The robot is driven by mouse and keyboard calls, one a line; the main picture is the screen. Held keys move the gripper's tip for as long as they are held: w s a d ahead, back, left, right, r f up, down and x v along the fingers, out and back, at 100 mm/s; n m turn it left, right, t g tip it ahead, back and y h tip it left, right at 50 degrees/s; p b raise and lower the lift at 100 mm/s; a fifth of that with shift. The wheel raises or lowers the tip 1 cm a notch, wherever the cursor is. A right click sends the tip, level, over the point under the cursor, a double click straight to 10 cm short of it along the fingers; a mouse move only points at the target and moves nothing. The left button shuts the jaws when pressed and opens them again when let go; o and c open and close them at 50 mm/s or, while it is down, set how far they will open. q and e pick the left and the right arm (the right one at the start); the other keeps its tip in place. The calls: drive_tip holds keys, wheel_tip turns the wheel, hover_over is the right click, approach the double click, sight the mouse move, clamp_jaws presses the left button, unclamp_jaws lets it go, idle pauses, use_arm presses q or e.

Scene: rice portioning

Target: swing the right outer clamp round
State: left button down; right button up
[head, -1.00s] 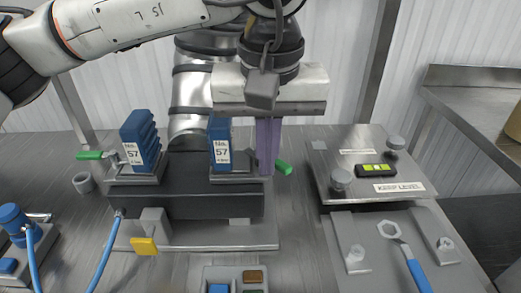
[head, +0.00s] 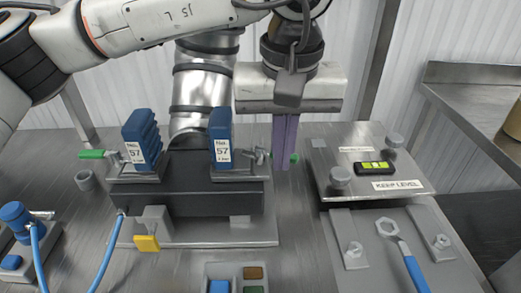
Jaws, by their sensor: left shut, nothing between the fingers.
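The dark fixture (head: 190,202) carries two blue blocks labelled 57, a left one (head: 138,137) and a right one (head: 221,130). The right outer clamp (head: 258,156) is at the right block's right side. The green end of its handle (head: 294,158) shows just right of my left gripper's fingers. The rest of the handle is hidden behind them. My left gripper (head: 283,167) points down, its purple fingers shut and empty, close to the handle; I cannot tell whether they touch. The left outer clamp's green handle (head: 92,154) points left. My right gripper is out of view.
To the right stand a raised plate (head: 330,186) with a yellow-green level (head: 375,168), and a wrench (head: 405,255). A grey cup (head: 85,181) is at the left, a yellow tab (head: 147,243) and button box (head: 235,268) in front. Blue hoses run at the left.

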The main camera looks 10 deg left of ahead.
use_arm(q)
drive_tip(key=shift+w, duration=0.1)
drive_tip(key=shift+w+d+p, duration=0.2)
drive_tip(key=shift+w+p, duration=0.1)
drive_tip(key=shift+w, duration=0.15)
drive_tip(key=shift+w+d+p, duration=0.2)
drive_tip(key=shift+w+p, duration=0.05)
drive_tip(key=shift+w, duration=0.2)
wheel_tip(320, 180, up, 7)
drive_tip(key=s+p, duration=0.1)
drive_tip(key=p, duration=0.4)
drive_tip(key=shift+s+d, duration=0.15)
